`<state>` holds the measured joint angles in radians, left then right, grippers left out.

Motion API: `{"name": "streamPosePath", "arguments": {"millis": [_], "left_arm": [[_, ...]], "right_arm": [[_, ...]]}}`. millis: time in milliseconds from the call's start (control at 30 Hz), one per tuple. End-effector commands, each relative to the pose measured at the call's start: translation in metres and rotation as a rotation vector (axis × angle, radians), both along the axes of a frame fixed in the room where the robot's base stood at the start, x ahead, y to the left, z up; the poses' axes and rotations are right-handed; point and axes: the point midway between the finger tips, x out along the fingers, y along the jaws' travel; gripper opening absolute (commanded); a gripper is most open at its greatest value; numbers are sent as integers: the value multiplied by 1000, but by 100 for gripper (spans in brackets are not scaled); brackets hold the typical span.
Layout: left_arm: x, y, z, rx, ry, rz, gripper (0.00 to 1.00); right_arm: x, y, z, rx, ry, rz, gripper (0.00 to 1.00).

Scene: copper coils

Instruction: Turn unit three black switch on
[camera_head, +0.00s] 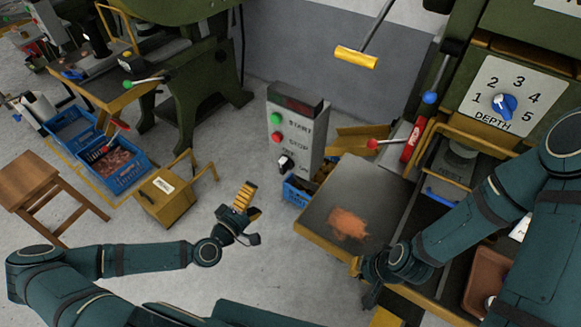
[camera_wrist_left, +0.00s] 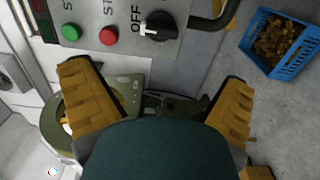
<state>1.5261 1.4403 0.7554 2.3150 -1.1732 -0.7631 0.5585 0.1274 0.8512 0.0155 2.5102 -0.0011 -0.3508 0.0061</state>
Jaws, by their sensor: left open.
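A grey control box (camera_head: 296,130) stands in the middle of the head view, with a green START button (camera_head: 276,118), a red STOP button (camera_head: 277,137) and a black rotary switch (camera_head: 286,163) at the bottom. In the left wrist view the black switch (camera_wrist_left: 158,26) is at the top, and its white mark points to OFF. No unit number is readable on the box. My left gripper (camera_head: 245,197) is open and empty, below and left of the switch, apart from it. Its yellow fingers frame the lower wrist view (camera_wrist_left: 158,78). My right gripper (camera_head: 371,290) is by the work table, its fingers unclear.
A metal-topped table (camera_head: 330,208) with copper-coloured bits stands right of the box. A blue bin (camera_head: 297,191) sits below the box; it also shows in the wrist view (camera_wrist_left: 283,44). A yellow box (camera_head: 166,193) and wooden stool (camera_head: 42,184) stand left. Open floor surrounds my left gripper.

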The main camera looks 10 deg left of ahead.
Motion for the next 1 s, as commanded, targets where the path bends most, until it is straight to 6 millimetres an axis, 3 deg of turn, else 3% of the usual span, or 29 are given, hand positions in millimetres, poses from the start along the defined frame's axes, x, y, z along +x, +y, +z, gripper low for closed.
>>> {"name": "streamPosePath", "arguments": {"millis": [167,700,1000], "left_arm": [[14,-4,1,-2,-6,2,100],[107,-39,1,-1,-3,0,100],[128,-46,0,-1,-2,1,100]], "right_arm": [[0,0,1,0,0,0,0],[1,0,4,0,-2,-2,0],[1,0,4,0,-2,-2,0]]}}
